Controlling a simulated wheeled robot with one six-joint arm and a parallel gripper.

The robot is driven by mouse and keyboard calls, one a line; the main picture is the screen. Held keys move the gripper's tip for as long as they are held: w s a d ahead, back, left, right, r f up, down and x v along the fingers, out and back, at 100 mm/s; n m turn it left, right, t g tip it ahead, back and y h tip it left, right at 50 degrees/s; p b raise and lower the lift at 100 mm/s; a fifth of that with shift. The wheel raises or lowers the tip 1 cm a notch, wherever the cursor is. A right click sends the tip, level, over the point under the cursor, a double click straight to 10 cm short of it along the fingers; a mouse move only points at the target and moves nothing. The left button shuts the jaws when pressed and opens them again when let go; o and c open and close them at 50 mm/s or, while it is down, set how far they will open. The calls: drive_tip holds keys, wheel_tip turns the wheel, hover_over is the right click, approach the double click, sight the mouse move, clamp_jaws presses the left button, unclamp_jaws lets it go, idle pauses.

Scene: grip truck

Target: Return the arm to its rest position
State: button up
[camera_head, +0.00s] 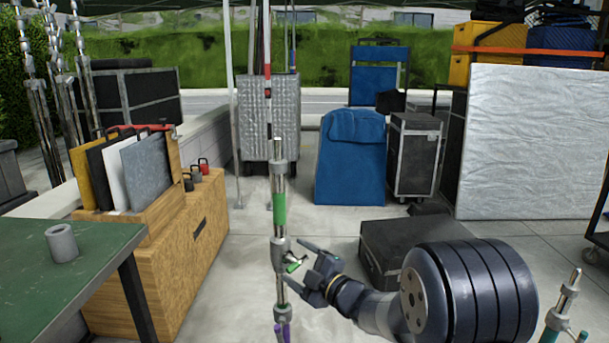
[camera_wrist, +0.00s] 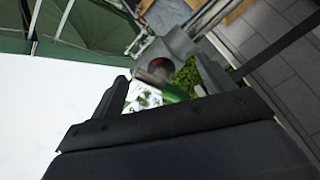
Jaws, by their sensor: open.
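My gripper (camera_head: 292,264) is open, its two fingers spread toward the left beside a silver light stand (camera_head: 279,215) with a green band. A small green-tipped handle (camera_head: 293,266) on the stand's collar lies between or just in front of the fingers. I cannot tell whether they touch it. My arm reaches in from the lower right, bent low over the floor. In the wrist view my gripper (camera_wrist: 165,78) shows with its fingers apart. A blurred grey and green part (camera_wrist: 165,92) shows in the gap between them.
A green table (camera_head: 60,255) with a grey roll (camera_head: 61,243) stands at the left, by a wooden cabinet (camera_head: 190,260). A dark case (camera_head: 385,240) lies behind my arm. Another stand (camera_head: 560,305) is at the lower right. Open floor (camera_head: 265,215) lies behind the near stand.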

drive_tip(key=n+b, duration=0.2)
drive_tip(key=n, duration=0.5)
drive_tip(key=shift+r, duration=0.15)
drive_tip(key=n, duration=0.3)
drive_tip(key=n+b, duration=0.1)
drive_tip(key=n, duration=0.2)
drive_tip(key=shift+r+n, duration=0.2)
drive_tip(key=shift+n, duration=0.2)
